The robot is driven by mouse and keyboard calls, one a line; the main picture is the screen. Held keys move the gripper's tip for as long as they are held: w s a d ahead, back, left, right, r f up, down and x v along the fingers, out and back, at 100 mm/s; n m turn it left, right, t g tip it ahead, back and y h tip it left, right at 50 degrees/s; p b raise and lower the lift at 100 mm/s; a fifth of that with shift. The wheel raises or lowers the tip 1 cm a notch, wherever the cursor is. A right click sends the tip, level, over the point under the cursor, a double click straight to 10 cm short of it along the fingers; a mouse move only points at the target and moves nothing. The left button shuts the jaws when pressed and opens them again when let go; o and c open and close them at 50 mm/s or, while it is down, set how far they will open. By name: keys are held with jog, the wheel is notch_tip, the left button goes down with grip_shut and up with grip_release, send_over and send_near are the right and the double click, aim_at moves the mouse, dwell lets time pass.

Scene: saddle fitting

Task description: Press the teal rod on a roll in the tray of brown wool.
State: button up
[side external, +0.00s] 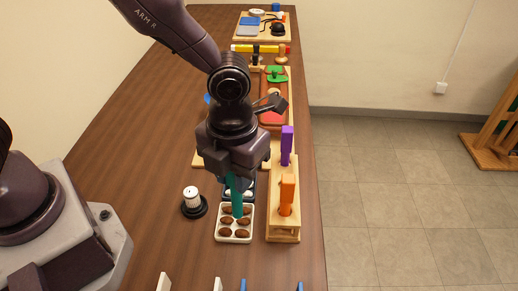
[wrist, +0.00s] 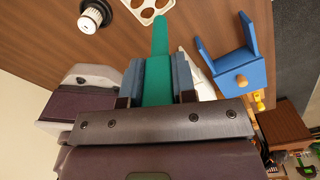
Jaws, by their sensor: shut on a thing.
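My gripper (side external: 235,174) is shut on the teal rod (side external: 236,198), which points down from between the fingers. In the wrist view the rod (wrist: 159,68) is clamped between two blue-grey fingers and sticks out past them. The white tray (side external: 219,238) holds several brown wool rolls (side external: 227,234) in separate hollows. In the side view the rod's lower end overlaps the far rolls; I cannot tell whether it touches one. In the wrist view only part of the tray (wrist: 165,9) shows, at the top edge, just beyond the rod's tip.
A dark tray (side external: 250,194) with white pieces stands just behind, partly hidden by my gripper. A white-topped black round object (side external: 192,201) is to the left. A wooden stand (side external: 283,229) with orange (side external: 287,193) and purple (side external: 287,143) blocks is close on the right. A blue holder (wrist: 232,66) shows in the wrist view.

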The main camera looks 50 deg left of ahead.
aim_at(239, 202)
jog(key=shift+w+d+f, duration=0.1)
jog(key=shift+w+f, duration=0.05)
jog(key=shift+f, duration=2.35)
jog(key=shift+f, duration=1.1)
dwell(0.4)
jog(key=shift+r, duration=3.6)
